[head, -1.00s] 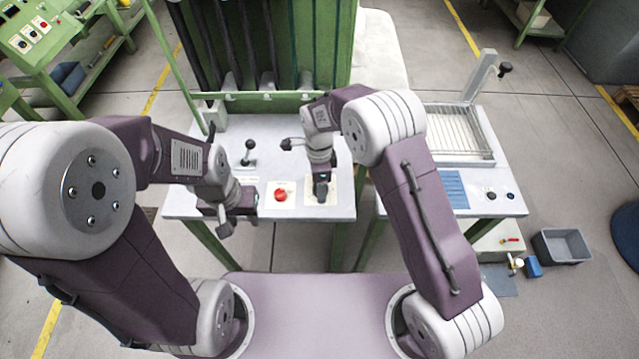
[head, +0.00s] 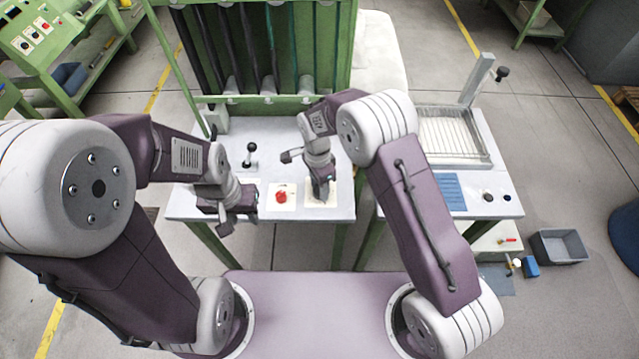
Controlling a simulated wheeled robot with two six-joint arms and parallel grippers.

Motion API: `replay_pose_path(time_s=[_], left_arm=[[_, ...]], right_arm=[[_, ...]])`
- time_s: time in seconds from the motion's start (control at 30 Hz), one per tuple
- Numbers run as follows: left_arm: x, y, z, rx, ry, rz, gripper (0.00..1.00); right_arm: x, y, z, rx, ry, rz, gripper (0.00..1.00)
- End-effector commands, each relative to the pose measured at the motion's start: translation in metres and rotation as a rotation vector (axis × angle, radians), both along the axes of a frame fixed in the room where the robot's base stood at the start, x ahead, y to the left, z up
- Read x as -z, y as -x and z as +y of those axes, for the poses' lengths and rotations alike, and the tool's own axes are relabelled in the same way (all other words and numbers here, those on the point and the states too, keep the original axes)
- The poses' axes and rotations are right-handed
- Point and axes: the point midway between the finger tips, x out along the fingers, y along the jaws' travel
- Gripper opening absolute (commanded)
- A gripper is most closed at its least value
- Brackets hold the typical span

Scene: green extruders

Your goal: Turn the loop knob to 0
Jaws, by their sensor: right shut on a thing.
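My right gripper (head: 321,190) points down over a pale square plate (head: 314,202) at the front right of the white table. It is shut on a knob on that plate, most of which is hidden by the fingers. I cannot read any marks or a 0 there. My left gripper (head: 228,222) is at the table's front left edge, apart from the right one; its fingers are too small to tell whether they are open. A red knob (head: 281,197) on another pale plate lies between the two grippers.
A black-knobbed lever (head: 250,152) stands behind the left gripper. A green frame (head: 270,97) with dark hanging strips rises behind the table (head: 345,212). A second table with a wire rack (head: 455,140) stands at right. A grey bin (head: 560,246) is on the floor.

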Motion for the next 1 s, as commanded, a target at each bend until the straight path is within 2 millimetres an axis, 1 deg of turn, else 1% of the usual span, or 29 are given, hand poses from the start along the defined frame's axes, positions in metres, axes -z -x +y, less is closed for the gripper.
replay_pose_path(time_s=[0.03, 0.3, 1.0], left_arm=[[-0.005, 0.000, 0.000, 0.000, 0.000, 0.000, 0.36], [-0.015, 0.000, 0.000, 0.000, 0.000, 0.000, 0.36], [-0.032, 0.000, 0.000, 0.000, 0.000, 0.000, 0.36]], right_arm=[[-0.003, 0.000, 0.000, -0.044, 0.001, 0.000, 0.02], [-0.003, 0.001, 0.000, -0.302, 0.000, 0.000, 0.02], [-0.002, 0.002, -0.001, -0.967, 0.001, -0.002, 0.02]])
